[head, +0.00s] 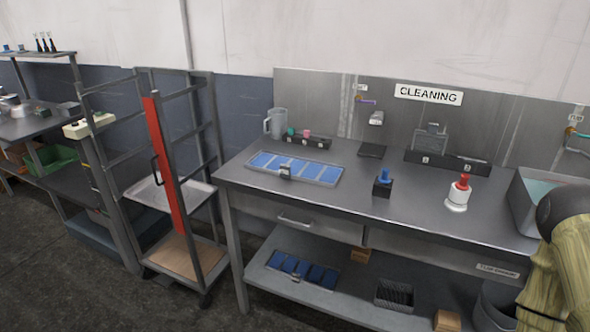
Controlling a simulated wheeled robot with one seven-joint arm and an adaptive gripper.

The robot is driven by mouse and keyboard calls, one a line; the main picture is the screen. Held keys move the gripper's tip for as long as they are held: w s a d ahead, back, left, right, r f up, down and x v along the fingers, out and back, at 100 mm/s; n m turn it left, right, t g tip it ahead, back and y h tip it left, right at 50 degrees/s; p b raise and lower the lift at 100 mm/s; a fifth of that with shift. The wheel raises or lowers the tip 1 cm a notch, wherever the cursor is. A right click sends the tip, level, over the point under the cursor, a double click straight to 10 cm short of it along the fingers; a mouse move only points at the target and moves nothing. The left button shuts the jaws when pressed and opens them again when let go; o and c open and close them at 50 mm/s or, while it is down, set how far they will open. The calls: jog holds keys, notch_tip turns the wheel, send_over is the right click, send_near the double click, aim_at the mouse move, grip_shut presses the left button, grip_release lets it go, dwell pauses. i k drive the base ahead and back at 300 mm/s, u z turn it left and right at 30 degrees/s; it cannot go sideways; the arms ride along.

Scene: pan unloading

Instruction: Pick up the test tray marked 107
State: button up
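A flat grey tray (316,183) with several blue panels lies on the left part of the workbench top. A small tag or block stands at its front edge, but its marking is too small to read. A second tray (333,283) with several blue panels lies on the lower shelf under the bench. I cannot read any marking on it, so I cannot tell which tray is 107. My gripper is not in view; only part of my arm shows at the right edge.
The workbench (350,200) also holds a clear jug (276,124), a black block with a blue top (382,184), a white and red dispenser (459,194) and a grey basin (532,220). A wheeled rack (180,205) stands to the left. Dark floor lies in front.

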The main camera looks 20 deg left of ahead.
aim_at(286, 166)
jog(key=k, duration=0.45)
jog(key=u, duration=0.8)
jog(key=i, duration=1.05)
jog(key=u, duration=0.35)
